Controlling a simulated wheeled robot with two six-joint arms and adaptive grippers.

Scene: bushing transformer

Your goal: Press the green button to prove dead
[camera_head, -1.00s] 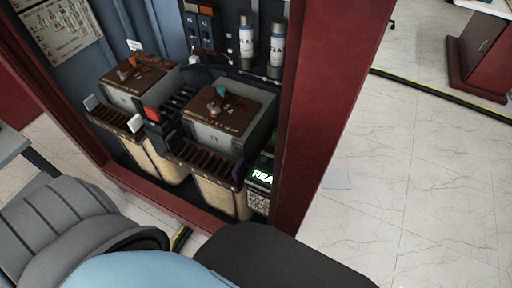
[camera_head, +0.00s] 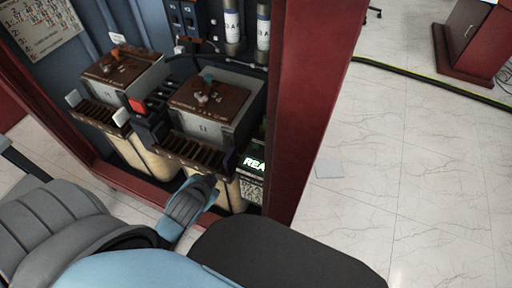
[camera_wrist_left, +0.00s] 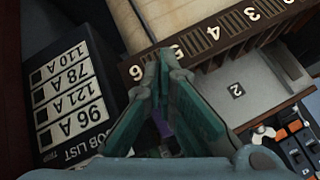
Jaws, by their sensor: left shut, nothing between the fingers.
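No green button can be made out in either view. A small dark unit with a glowing green display (camera_head: 256,163), its text partly hidden by the cabinet post, sits at the cabinet's lower right. My left gripper (camera_head: 209,182) is in front of the right transformer (camera_head: 215,103), just left of that unit. In the left wrist view, its teal fingers (camera_wrist_left: 163,62) are closed together and empty, pointing toward the numbered terminal strip (camera_wrist_left: 212,38). A black job list panel (camera_wrist_left: 68,98) with rows of current values stands left of the fingers. My right gripper is not in view.
A second transformer (camera_head: 117,72) stands to the left, with a red block (camera_head: 138,105) between the two. The red cabinet post (camera_head: 305,110) bounds the right side. Grey cylinders (camera_head: 232,25) are at the back. The tiled floor (camera_head: 405,180) at right is mostly clear.

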